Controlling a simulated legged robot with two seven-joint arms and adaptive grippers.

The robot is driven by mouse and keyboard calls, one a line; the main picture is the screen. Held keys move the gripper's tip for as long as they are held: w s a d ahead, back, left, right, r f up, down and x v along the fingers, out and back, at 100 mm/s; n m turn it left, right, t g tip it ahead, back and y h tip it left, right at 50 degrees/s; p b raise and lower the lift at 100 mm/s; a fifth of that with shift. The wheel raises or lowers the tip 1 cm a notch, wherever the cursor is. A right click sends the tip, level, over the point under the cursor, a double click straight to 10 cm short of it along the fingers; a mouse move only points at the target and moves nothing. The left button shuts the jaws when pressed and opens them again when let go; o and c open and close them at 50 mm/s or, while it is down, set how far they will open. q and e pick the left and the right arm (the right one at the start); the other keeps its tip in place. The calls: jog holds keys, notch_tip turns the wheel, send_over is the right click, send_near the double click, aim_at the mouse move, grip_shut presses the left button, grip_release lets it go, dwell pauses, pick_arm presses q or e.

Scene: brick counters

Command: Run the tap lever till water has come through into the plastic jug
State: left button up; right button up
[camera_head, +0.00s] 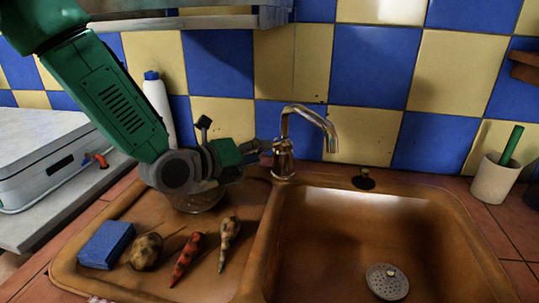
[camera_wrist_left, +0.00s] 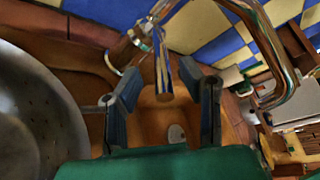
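The metal tap (camera_head: 283,160) stands behind the divider of the brown sink, with its curved spout over the right basin. It also shows in the wrist view (camera_wrist_left: 133,46). A thin bluish bar, which looks like the tap lever (camera_wrist_left: 161,62), lies beyond and between my fingertips; I cannot tell whether it touches them. My left gripper (camera_head: 267,147) is beside the tap, on its left. In the wrist view its two fingers (camera_wrist_left: 168,84) are apart with nothing clasped. No water shows at the spout. No plastic jug can be made out in either view. My right gripper is out of view.
The right basin (camera_head: 330,235) is empty except for its drain strainer (camera_head: 387,281). The left part holds a blue sponge (camera_head: 106,244), a potato (camera_head: 146,251), a red root (camera_head: 187,260), a pale root (camera_head: 229,243) and a metal bowl (camera_head: 197,201). A bottle (camera_head: 157,100) stands behind my arm.

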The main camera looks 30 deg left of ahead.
pick_arm(q)
jog(key=shift+x, duration=1.85)
grip_shut()
jog(key=r+p, duration=0.1)
jog(key=p, duration=0.1)
jog(key=g+p, duration=0.1)
jog(key=p, duration=0.1)
jog(key=shift+w+d+r+g, duration=0.1)
jog(key=shift+w+r+g, duration=0.1)
jog(key=shift+r+g, duration=0.15)
jog(key=shift+w+g+p, duration=0.1)
jog(key=shift+g+p, duration=0.15)
jog(key=shift+p, duration=0.4)
grip_release()
